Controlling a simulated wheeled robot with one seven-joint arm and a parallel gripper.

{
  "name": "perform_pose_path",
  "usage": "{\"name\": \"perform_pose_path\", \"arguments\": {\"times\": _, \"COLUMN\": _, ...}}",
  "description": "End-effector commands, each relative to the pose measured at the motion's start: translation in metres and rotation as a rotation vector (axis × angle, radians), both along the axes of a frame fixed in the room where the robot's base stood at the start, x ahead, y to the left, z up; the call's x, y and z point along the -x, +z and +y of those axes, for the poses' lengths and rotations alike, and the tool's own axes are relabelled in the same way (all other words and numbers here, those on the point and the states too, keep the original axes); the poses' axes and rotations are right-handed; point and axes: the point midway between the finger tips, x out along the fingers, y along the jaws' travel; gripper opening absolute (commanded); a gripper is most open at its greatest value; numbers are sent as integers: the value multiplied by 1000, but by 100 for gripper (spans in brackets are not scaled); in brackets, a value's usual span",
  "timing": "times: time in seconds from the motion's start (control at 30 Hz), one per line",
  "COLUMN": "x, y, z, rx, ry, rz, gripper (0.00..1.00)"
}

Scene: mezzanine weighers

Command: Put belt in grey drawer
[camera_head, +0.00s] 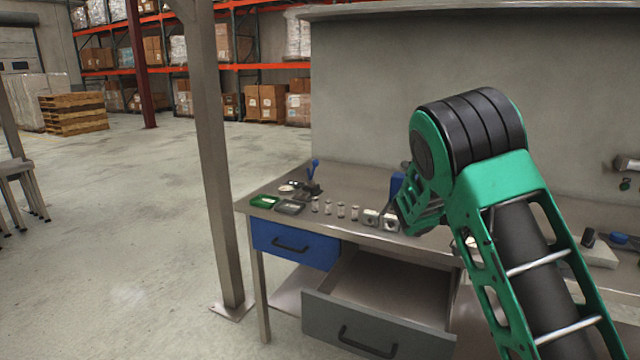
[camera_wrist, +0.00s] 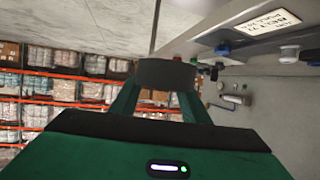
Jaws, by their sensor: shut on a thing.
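The grey drawer (camera_head: 378,332) is pulled open under the bench, and its visible inside is bare. In the wrist view the green fingers of my gripper (camera_wrist: 160,88) are shut on a dark, rounded thing (camera_wrist: 166,72), which looks like the rolled belt. It is held clear of the bench. In the head view my arm hides the gripper and the belt, so their height over the drawer cannot be told there.
A shut blue drawer (camera_head: 295,244) is left of the grey one. A steel post (camera_head: 217,150) stands left of the bench. Open floor lies further left.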

Motion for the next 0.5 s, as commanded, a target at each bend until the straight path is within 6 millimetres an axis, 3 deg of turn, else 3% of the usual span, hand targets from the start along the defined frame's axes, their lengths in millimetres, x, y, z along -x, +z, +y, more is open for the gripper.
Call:
{"name": "perform_pose_path", "arguments": {"times": 0.27, "x": -36, "y": -18, "z": 1, "rx": -4, "ry": 328, "rz": 0, "gripper": 19}}
{"name": "perform_pose_path", "arguments": {"times": 0.5, "x": -76, "y": -48, "z": 37, "rx": -5, "ry": 697, "rz": 2, "gripper": 19}}
